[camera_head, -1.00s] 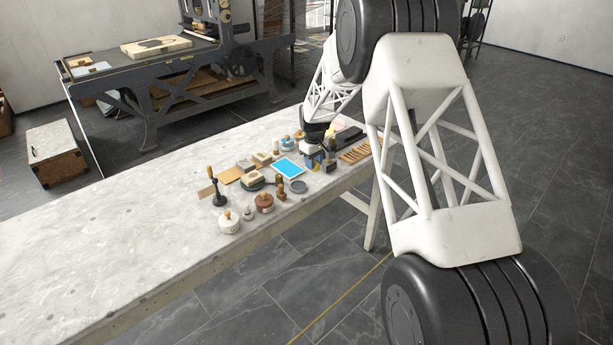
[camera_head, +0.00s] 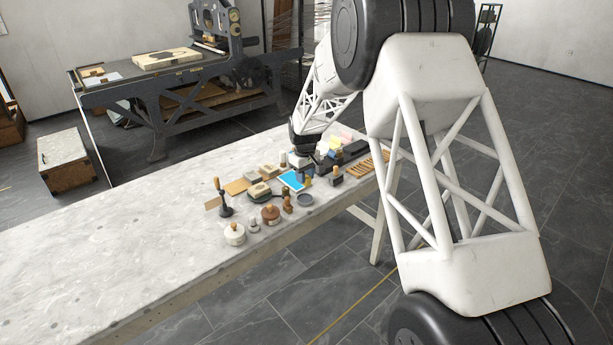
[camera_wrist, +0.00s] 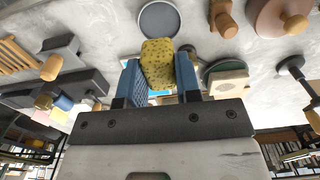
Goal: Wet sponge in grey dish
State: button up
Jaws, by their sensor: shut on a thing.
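My gripper (camera_wrist: 160,83) has two blue fingers shut on a yellow, dark-speckled sponge (camera_wrist: 158,62) in the wrist view. The sponge sticks out past the fingertips. The grey dish (camera_wrist: 159,22) is a shallow round dish, seen just beyond the sponge's far end in that view; it looks empty. In the head view the grey dish (camera_head: 305,201) lies near the table's front edge. My gripper is behind it there, beside a blue sheet, and the sponge is a small yellow patch (camera_head: 308,182). The height of the sponge above the table is hard to tell.
Close around are a blue sheet (camera_head: 291,179), a brown wooden-handled piece (camera_head: 287,204), a brown round pot (camera_head: 270,214) and a handled block (camera_head: 336,176). Wooden sticks (camera_head: 371,163) lie at the right. The left of the table (camera_head: 120,250) is clear.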

aim_at(305, 199)
jog(key=shift+f, duration=0.15)
jog(key=shift+f, duration=2.85)
jog(key=shift+f, duration=0.7)
dwell(1.0)
jog(key=shift+r, duration=0.15)
jog(key=shift+r, duration=3.5)
jog(key=w+d+f+m, duration=0.1)
jog(key=d+m, duration=0.5)
jog(key=d, duration=0.7)
jog(key=w+d+f+m, duration=0.2)
jog(key=d+f+m, duration=0.2)
jog(key=d, duration=0.9)
jog(key=shift+f+m, duration=0.35)
jog(key=shift+m, duration=0.85)
